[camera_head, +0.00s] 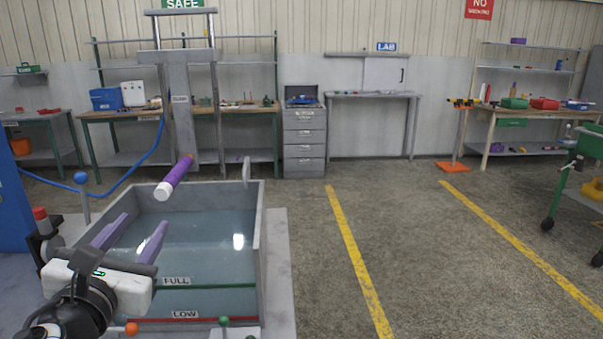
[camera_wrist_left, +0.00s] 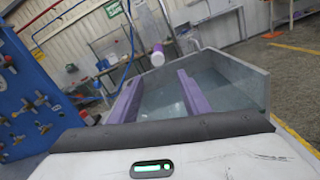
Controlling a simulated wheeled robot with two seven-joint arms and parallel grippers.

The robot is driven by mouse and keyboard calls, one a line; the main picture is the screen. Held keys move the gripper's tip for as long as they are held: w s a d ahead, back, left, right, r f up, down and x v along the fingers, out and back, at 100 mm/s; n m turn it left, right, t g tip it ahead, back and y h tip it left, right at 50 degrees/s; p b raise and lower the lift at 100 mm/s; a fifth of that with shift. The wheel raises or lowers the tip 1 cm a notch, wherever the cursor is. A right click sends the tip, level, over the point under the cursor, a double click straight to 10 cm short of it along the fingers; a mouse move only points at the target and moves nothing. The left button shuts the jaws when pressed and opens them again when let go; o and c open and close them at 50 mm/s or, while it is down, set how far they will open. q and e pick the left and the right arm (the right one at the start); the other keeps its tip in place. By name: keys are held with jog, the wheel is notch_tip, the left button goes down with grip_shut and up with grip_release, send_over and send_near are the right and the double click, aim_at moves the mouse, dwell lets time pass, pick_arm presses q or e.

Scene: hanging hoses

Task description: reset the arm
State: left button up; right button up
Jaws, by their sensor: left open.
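My left gripper (camera_head: 131,237) is open and empty, with two purple fingers held over the left part of the water tank. In the left wrist view its fingers (camera_wrist_left: 160,97) stand apart with nothing between them. A purple hose with a white end (camera_head: 178,174) hangs tilted above the tank, beyond the fingertips. The hose's white end also shows in the left wrist view (camera_wrist_left: 158,57), past the fingers and apart from them. My right gripper is in neither view.
The grey tank (camera_head: 259,230) holds water and has FULL and LOW lines. A blue panel (camera_wrist_left: 32,95) with fittings stands on the left. A grey post (camera_head: 182,110) rises behind the tank. Workbenches line the back wall. The floor (camera_head: 300,240) right of the tank is clear.

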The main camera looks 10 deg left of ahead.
pick_arm(q)
jog(key=s+d+f+n+g+h, duration=0.1)
jog(key=s+d+f+n+g, duration=0.15)
jog(key=f+n, duration=0.4)
jog(key=s+d+f+n+g, duration=0.2)
jog(key=s+f+n, duration=0.1)
jog(key=f+n, duration=0.4)
jog(key=s+d+f+n+g+h, duration=0.1)
jog(key=s+d+f+n+g, duration=0.15)
jog(key=f+n, duration=0.4)
jog(key=s+d+f+n+g+h, duration=0.15)
jog(key=s+f+n+g, duration=0.25)
jog(key=s+f+n, duration=0.4)
jog(key=s+d+f+n+g+h, duration=0.1)
jog(key=s+d+f+n+g, duration=0.2)
jog(key=s+f+n, duration=0.55)
jog(key=w+d+f+m+t+h, duration=0.2)
jog(key=d+f+t, duration=0.3)
jog(key=f, duration=0.4)
jog(key=shift+w+d+f, duration=0.15)
jog(key=shift+w+f, duration=0.15)
jog(key=shift+w, duration=0.2)
